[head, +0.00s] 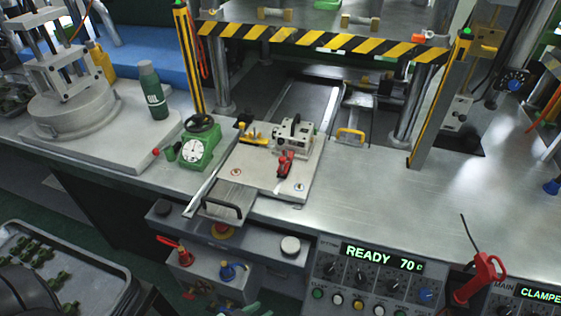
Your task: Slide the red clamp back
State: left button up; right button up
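The red clamp (285,163) sits on a pale fixture plate (255,182) at the middle of the steel bench. It is directly in front of a grey metal mold block (293,138) with a black handle on top. A yellow clamp (251,135) sits at the block's left side. A dark rounded part in the lower left corner looks like my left arm, far from the red clamp. Its fingertips cannot be made out. My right gripper does not show. Nothing is gripping the red clamp.
A yellow-and-black striped press frame (322,44) stands behind the plate. A green dial gauge (196,147) and a green bottle (153,90) stand to the left. A control panel reading READY 70 (382,257) is in front. The bench (375,192) right of the plate is clear.

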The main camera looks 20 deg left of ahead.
aim_at(282, 160)
jog(key=l+u, duration=0.4)
jog(key=k+l+u, duration=0.1)
jog(key=l+u, duration=0.3)
jog(key=k+l+u, duration=0.1)
jog(key=l+u, duration=0.15)
jog(key=u, duration=0.15)
